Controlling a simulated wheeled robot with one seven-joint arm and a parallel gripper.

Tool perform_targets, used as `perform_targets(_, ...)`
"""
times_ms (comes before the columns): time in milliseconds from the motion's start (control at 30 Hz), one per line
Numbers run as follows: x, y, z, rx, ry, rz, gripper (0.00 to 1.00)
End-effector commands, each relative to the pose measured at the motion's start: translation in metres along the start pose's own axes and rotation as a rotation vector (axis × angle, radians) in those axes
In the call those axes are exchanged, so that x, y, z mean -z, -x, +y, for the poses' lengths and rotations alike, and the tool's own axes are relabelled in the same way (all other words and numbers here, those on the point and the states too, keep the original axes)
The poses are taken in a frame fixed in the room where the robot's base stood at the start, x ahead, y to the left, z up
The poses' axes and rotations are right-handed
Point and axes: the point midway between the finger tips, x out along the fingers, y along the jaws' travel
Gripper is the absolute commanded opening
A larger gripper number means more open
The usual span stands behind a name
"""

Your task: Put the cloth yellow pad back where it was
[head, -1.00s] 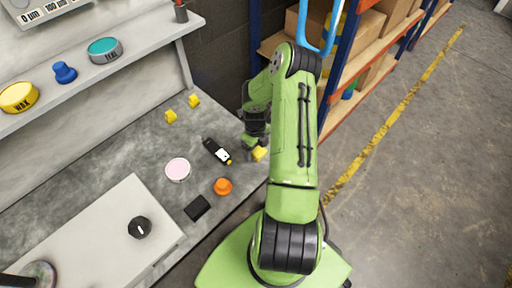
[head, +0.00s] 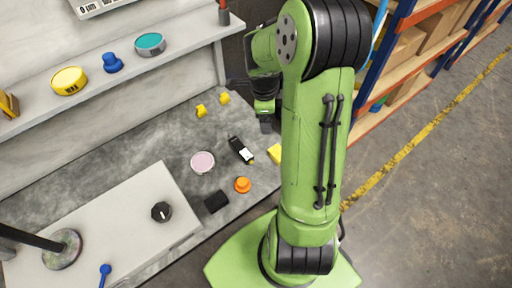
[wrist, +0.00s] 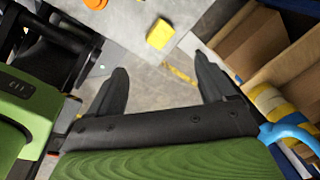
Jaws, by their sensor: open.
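A yellow block-like pad (head: 274,153) lies on the grey bench near its right edge, partly hidden by my arm in the head view. In the wrist view the pad (wrist: 160,34) sits near the bench corner, beyond my fingertips and apart from them. My gripper (wrist: 160,65) is open, with nothing between its fingers. In the head view my gripper (head: 267,122) hangs above the bench behind the pad, partly hidden by my arm.
A dark bottle (head: 241,150), orange knob (head: 242,185), pink disc (head: 203,162) and black block (head: 216,202) lie left of the pad. Two small yellow pieces (head: 201,111) are farther back. Shelving with boxes (head: 405,45) stands right. A shelf (head: 120,75) holds tins.

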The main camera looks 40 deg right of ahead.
Motion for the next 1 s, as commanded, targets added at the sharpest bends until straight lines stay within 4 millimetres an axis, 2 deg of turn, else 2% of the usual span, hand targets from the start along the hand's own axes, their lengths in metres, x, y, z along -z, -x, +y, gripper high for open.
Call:
perform_targets(33,-0.010,0.035,0.012,0.051,0.202,0.004,0.83)
perform_targets(100,-0.021,0.075,0.034,0.107,0.504,0.010,0.83)
perform_targets(167,-0.027,0.107,0.059,0.159,0.765,0.015,0.83)
perform_targets(200,-0.030,0.126,0.076,0.196,0.941,0.019,0.83)
perform_targets(333,-0.030,0.170,0.139,0.332,1.495,0.033,0.83)
perform_targets(400,-0.027,0.182,0.169,0.410,1.755,0.043,0.83)
perform_targets(500,-0.021,0.190,0.199,0.502,2.023,0.061,0.83)
perform_targets(633,-0.018,0.192,0.213,0.553,2.167,0.074,0.83)
perform_targets(867,-0.018,0.192,0.213,0.553,2.174,0.077,0.83)
perform_targets(1000,-0.017,0.209,0.211,0.553,2.172,0.078,0.83)
